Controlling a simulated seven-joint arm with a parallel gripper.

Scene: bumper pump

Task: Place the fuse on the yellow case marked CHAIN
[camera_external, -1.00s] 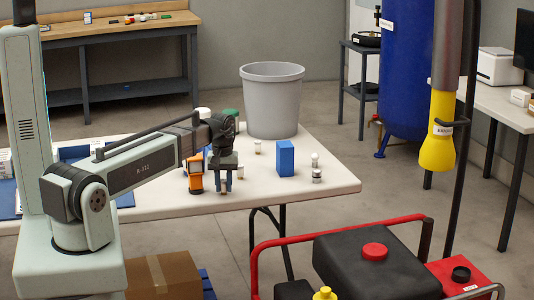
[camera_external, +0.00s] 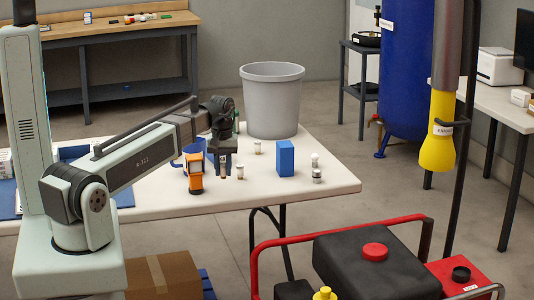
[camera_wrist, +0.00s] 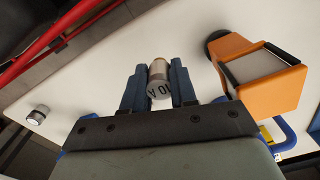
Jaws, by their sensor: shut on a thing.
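My gripper (camera_external: 224,166) is above the white table, just right of an orange device. In the wrist view, its two blue fingers (camera_wrist: 158,72) are shut on a small cylinder, the fuse (camera_wrist: 159,86), with a metallic end and a pale band with dark print, partly readable as "V 00". The orange device (camera_external: 195,174) has a grey face and stands near the table's front; it also shows in the wrist view (camera_wrist: 268,88). I can read no CHAIN marking, and I cannot tell which thing is the yellow case. The gap under the fuse is unclear.
Small cylinders (camera_external: 240,171) and (camera_external: 258,147) stand right of my gripper. A blue mug-like thing (camera_external: 191,149) is behind the orange device. A grey bin (camera_external: 272,104) stands at the back.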

